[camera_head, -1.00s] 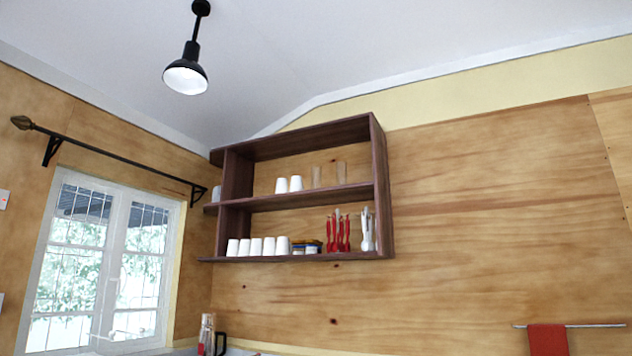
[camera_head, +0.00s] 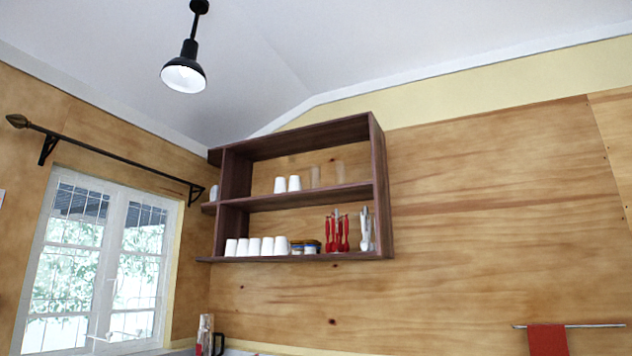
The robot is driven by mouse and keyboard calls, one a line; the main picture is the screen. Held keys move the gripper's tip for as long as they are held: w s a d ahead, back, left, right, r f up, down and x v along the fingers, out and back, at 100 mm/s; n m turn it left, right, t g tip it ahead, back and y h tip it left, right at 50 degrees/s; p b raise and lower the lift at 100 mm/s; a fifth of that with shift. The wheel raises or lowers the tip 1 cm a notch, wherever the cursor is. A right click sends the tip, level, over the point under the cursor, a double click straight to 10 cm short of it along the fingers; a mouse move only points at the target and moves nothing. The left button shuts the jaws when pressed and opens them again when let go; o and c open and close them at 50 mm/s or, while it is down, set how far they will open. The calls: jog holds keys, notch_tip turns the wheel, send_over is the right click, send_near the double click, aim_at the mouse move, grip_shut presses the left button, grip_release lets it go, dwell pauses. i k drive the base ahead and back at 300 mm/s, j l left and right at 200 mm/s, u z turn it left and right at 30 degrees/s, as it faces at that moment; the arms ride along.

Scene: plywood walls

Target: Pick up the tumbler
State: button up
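No gripper shows in this view. A dark wooden wall shelf (camera_head: 380,160) hangs on the plywood wall. On its upper board stand two white cups (camera_head: 287,184) and, right of them, two faint see-through glasses (camera_head: 327,175), which look like tumblers. On its lower board is a row of several white cups (camera_head: 256,247). I cannot tell which of these vessels is the tumbler. A pale vessel (camera_head: 214,193) stands on the small side shelf at the left, partly hidden by the shelf's upright.
Red-handled utensils (camera_head: 337,232), white-handled utensils (camera_head: 366,230) and small jars (camera_head: 305,247) share the lower board. A dark-handled kettle or jug (camera_head: 219,343) is at the bottom edge. A window (camera_head: 100,260) is left; a red towel (camera_head: 547,340) hangs right. A lamp (camera_head: 184,75) hangs above.

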aim_at(315, 169)
jog(key=i+j+z, duration=0.2)
jog(key=i+j, duration=0.3)
jog(key=i+j+z, duration=0.2)
jog(key=i+j, duration=0.4)
jog(key=i+j+z, duration=0.2)
jog(key=i+j, duration=0.25)
jog(key=j, duration=0.25)
